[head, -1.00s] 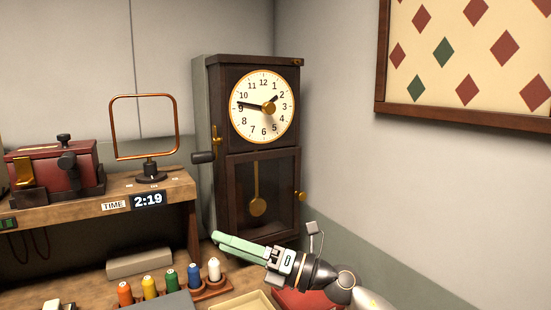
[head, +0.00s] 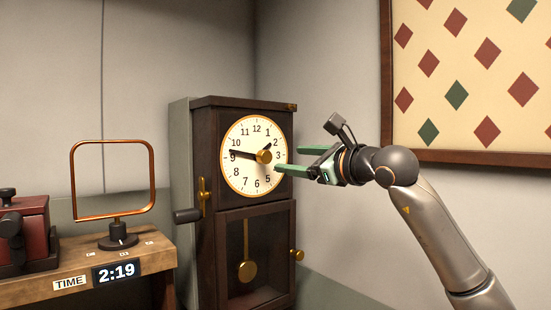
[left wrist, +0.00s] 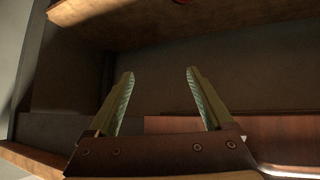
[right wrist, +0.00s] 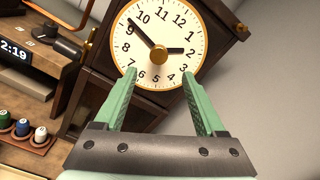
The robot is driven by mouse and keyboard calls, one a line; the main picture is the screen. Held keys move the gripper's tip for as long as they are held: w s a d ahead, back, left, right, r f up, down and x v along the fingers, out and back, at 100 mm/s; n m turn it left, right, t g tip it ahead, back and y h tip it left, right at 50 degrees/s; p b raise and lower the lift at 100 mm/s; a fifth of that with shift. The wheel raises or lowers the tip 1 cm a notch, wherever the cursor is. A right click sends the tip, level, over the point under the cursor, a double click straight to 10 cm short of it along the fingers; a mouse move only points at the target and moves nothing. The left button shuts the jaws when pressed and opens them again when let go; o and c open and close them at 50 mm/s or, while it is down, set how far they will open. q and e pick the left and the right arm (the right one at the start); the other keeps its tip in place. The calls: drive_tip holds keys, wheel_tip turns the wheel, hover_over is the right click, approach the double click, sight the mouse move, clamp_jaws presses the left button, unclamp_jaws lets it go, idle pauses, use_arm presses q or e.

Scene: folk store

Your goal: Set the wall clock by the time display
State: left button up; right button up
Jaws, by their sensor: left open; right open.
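The wall clock (head: 254,180) stands in a dark wooden case; its round white dial has a gold central knob (head: 264,156). The long hand points just past 9 and the short hand about at 2. The time display (head: 116,271) reads 2:19. My right gripper (head: 288,159) is open and empty at the dial's right side. In the right wrist view its fingers (right wrist: 160,73) straddle the line to the central knob (right wrist: 159,55), below it; contact cannot be told. My left gripper (left wrist: 160,72) is open and empty, facing dark wooden surfaces, and is outside the head view.
A crank handle (head: 187,215) sticks out at the case's left, and a small brass knob (head: 297,255) at its right. A copper loop (head: 113,180) stands on the wooden shelf (head: 75,262) beside a red box (head: 27,230). A diamond-patterned panel (head: 470,70) hangs at the right.

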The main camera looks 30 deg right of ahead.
sight(267, 158)
drive_tip(key=w+p, duration=0.1)
drive_tip(key=w, duration=0.1)
drive_tip(key=w+p, duration=0.1)
drive_tip(key=w, duration=0.1)
drive_tip(key=w+p, duration=0.1)
drive_tip(key=w, duration=0.1)
drive_tip(key=shift+w+a+r, duration=0.1)
drive_tip(key=shift+a, duration=0.2)
drive_tip(key=shift+w+a+p, duration=0.15)
drive_tip(key=shift+w+p, duration=0.75)
drive_tip(key=shift+w, duration=0.35)
use_arm(q)
drive_tip(key=r, duration=0.1)
drive_tip(key=a+r, duration=0.1)
drive_tip(key=r, duration=0.1)
drive_tip(key=shift+s+a+r, duration=0.25)
drive_tip(key=shift+s+r, duration=0.1)
drive_tip(key=shift+s, duration=0.05)
use_arm(e)
drive_tip(key=shift+w, duration=0.1)
drive_tip(key=shift+f, duration=0.2)
drive_tip(key=shift+c, duration=0.4)
drive_tip(key=c, duration=0.8)
drive_tip(key=shift+o, duration=0.2)
